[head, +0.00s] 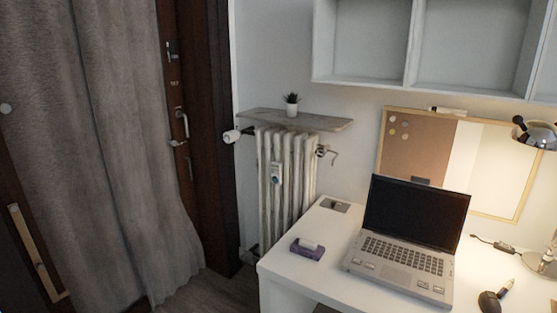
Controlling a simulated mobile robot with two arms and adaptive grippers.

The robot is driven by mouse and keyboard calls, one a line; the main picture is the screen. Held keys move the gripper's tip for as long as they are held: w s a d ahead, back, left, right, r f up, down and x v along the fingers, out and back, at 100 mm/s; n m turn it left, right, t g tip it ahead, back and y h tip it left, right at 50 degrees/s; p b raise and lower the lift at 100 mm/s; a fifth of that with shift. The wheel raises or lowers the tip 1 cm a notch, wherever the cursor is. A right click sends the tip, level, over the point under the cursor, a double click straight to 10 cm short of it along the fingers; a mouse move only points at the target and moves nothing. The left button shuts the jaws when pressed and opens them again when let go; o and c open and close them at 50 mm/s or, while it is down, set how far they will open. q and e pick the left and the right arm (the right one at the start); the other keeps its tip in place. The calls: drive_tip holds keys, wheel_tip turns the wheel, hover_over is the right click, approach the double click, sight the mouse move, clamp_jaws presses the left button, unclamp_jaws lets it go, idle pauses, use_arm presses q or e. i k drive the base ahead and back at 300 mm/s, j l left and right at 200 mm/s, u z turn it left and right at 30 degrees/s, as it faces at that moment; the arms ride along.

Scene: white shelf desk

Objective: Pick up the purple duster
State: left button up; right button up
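The purple duster (307,252) lies on the white desk (291,272), near its left front corner. It is a small purple block with a white piece on top. It sits to the left of the laptop, apart from it, and nothing covers it. Neither of my grippers shows in the head view.
An open laptop (409,254) stands right of the duster. A small grey item (335,205) lies behind it. A dark object (489,301) lies at the right, near a desk lamp (534,132). A radiator (287,180) stands beyond the desk. The desk around the duster is clear.

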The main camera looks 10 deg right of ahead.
sight(310, 249)
drive_tip(key=i+l+z, duration=0.1)
drive_tip(key=i+z, duration=0.25)
drive_tip(key=i, duration=0.75)
